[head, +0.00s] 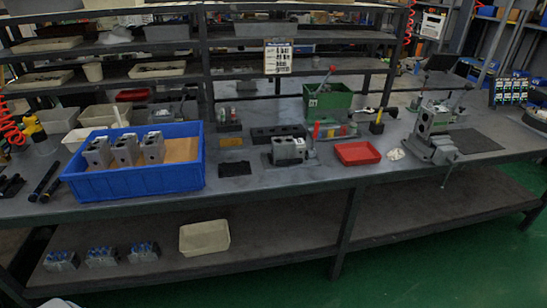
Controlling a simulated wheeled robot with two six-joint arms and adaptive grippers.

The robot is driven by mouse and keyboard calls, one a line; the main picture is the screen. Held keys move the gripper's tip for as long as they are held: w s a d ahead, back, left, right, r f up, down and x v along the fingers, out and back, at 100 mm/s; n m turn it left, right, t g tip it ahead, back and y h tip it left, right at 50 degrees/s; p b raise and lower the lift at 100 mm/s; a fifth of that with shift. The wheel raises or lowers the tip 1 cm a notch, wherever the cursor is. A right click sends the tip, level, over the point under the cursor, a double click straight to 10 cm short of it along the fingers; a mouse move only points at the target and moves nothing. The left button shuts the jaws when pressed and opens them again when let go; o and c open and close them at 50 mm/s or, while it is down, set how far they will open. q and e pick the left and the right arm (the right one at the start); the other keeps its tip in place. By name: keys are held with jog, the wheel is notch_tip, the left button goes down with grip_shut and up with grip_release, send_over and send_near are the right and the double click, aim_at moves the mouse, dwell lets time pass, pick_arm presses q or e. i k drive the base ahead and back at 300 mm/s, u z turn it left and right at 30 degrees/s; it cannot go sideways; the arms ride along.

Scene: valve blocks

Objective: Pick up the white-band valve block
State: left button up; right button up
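Three grey valve blocks stand in a row in the blue crate (135,184) on the left of the bench: a left one (97,153), a middle one (125,150) and a right one (153,148). Another grey block (288,150) sits on the bench near the middle. Three grey blocks with blue tops (102,257) stand on the lower shelf at left. The bands are too small to tell apart, so I cannot tell which block has the white band. Neither of my grippers shows in the head view.
A red tray (357,153), a green bin (327,103) and a grey fixture (433,135) stand to the right on the bench (320,178). Dark cylindrical tools (45,178) lie left of the crate. A cream tray (204,238) is on the lower shelf. The bench's front strip is mostly clear.

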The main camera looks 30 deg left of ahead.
aim_at(286, 147)
jog(key=u, duration=0.65)
jog(key=i, duration=0.5)
jog(key=u, duration=0.6)
